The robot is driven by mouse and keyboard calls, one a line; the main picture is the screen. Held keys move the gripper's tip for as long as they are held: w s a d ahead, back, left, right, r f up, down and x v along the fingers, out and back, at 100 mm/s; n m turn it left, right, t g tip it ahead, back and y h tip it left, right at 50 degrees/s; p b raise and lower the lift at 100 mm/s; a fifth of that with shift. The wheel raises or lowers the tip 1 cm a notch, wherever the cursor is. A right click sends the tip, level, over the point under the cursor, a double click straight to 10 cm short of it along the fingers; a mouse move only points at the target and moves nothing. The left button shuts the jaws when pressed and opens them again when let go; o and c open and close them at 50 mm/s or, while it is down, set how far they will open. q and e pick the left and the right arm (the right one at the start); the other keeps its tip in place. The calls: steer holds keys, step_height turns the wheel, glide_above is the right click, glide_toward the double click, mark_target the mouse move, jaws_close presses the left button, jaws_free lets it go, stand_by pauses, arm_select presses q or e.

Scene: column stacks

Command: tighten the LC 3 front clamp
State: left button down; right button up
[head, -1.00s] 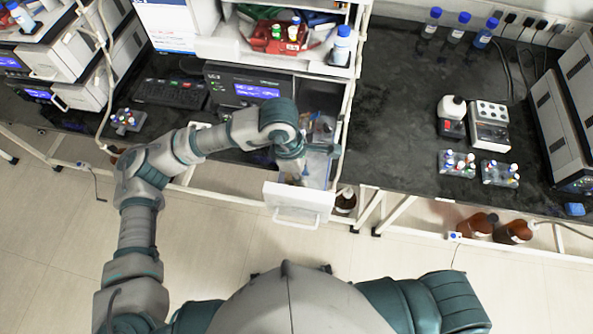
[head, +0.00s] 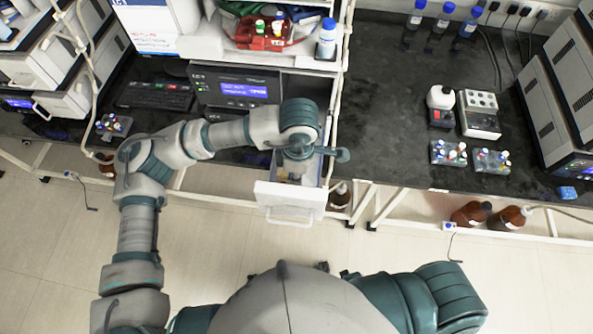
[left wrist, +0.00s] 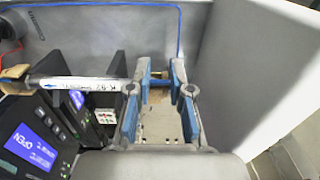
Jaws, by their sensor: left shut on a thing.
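The LC 3 unit (head: 235,88) has a lit blue display and stands under the shelf in the head view. The open drawer (head: 289,205) juts out below and to the right of it. My left gripper (head: 296,158) reaches down into the drawer. In the left wrist view my left gripper (left wrist: 157,74) has its blue-padded fingers closed around a small fitting, apparently the front clamp; the fingers hide much of it. A labelled column (left wrist: 85,83) lies level, running behind the left finger towards brass-coloured parts. My right gripper is out of view.
A panel (left wrist: 31,146) reading OPEN is left of the fingers. A pale drawer wall (left wrist: 240,70) stands close on their right. A red bin (head: 265,34) and a blue-capped bottle (head: 326,38) are on the shelf above.

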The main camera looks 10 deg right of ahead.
arm_select(q)
steer(key=c, duration=1.2)
jaws_free()
steer(key=shift+o, duration=0.8)
steer(key=shift+d, duration=0.15)
step_height(320, 180, up, 12)
steer(key=shift+d, duration=0.2)
steer(key=shift+f, duration=0.15)
